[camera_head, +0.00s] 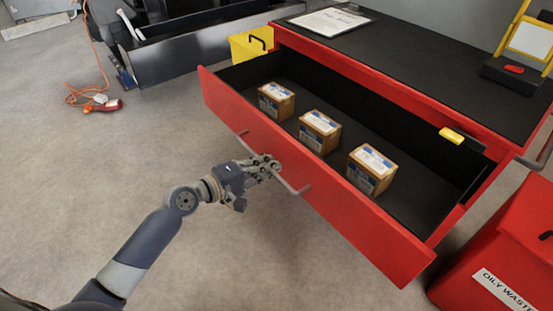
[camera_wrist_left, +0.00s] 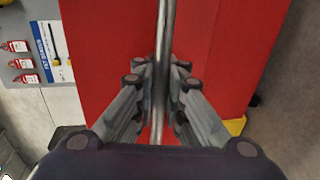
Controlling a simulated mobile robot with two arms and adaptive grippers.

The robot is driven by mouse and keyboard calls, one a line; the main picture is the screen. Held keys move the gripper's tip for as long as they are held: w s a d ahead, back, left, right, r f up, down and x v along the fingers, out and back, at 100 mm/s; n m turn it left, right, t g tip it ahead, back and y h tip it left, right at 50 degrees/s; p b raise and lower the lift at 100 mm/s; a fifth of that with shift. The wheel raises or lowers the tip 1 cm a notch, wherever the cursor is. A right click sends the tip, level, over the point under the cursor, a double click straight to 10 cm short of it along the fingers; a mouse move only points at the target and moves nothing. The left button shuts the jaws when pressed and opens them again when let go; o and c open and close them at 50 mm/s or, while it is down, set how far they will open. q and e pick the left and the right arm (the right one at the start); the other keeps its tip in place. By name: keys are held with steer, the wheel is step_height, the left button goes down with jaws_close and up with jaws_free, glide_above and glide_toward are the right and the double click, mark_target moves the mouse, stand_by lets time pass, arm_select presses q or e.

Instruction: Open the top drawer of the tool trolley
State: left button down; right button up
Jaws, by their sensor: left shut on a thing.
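The red tool trolley (camera_head: 400,75) has a black top and stands at the upper right in the head view. Its top drawer (camera_head: 330,190) is pulled well out, and the dark inside shows. A grey bar handle (camera_head: 292,188) runs along the drawer's red front. My left gripper (camera_head: 268,167) is shut on the handle near its middle. In the left wrist view the handle (camera_wrist_left: 164,40) runs between the two fingers of my left gripper (camera_wrist_left: 160,85), with the red front behind it. My right gripper is not in view.
Three small boxes (camera_head: 319,131) lie in the drawer. A red oily-waste bin (camera_head: 490,250) stands close to the drawer's right end. A yellow container (camera_head: 250,45) stands behind its left end. An orange cable (camera_head: 90,90) lies on the floor at left. The floor in front is clear.

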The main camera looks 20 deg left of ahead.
arm_select(q)
steer(key=shift+a+r, duration=0.1)
stand_by(0.3)
steer(key=c, duration=1.7)
jaws_free()
steer(key=shift+s, duration=0.1)
steer(key=v, duration=1.2)
